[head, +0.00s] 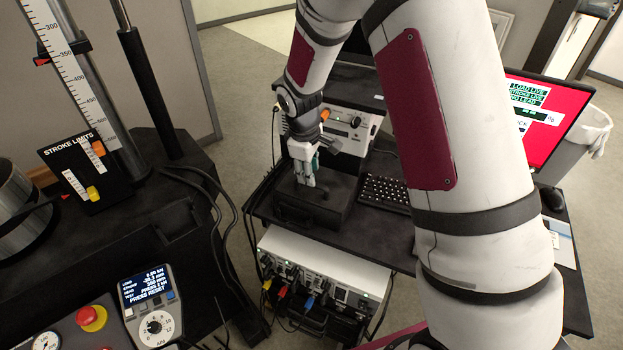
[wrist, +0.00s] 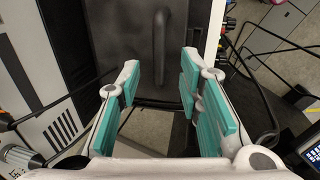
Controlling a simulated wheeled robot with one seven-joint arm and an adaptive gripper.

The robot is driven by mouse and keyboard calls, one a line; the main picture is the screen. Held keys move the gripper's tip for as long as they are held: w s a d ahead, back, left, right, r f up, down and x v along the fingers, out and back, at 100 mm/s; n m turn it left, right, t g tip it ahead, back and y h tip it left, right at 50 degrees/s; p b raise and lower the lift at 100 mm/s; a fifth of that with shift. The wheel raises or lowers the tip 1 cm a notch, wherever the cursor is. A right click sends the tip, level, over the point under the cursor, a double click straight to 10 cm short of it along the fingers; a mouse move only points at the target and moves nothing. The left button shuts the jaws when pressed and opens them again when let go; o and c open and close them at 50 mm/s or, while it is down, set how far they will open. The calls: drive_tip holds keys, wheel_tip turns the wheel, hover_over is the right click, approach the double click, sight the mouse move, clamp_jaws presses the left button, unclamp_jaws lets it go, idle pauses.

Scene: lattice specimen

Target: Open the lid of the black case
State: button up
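The black case (head: 325,214) sits on the dark desk in the head view, and its lid looks shut. In the wrist view the case (wrist: 116,42) fills the upper middle, with a dark upright handle (wrist: 159,50) on it. My gripper (head: 311,183) is over the case in the head view, at its left part. In the wrist view my gripper (wrist: 160,86) is open, its teal-padded fingers apart with nothing held between them. The handle lies ahead of the gap between the fingers. I cannot tell whether a fingertip touches the case.
A keyboard (head: 385,193) lies right of the case, and a beige instrument (head: 352,130) stands behind it. A white unit with cables (head: 325,275) is below the desk. A red-screened monitor (head: 540,115) is at the right. The black test frame (head: 150,235) stands left.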

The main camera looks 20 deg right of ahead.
drive_tip(key=shift+w+d+f, duration=0.15)
drive_tip(key=shift+w+f, duration=0.05)
drive_tip(key=shift+f, duration=0.95)
drive_tip(key=shift+w+d+f, duration=0.15)
drive_tip(key=shift+f, duration=1)
clamp_jaws()
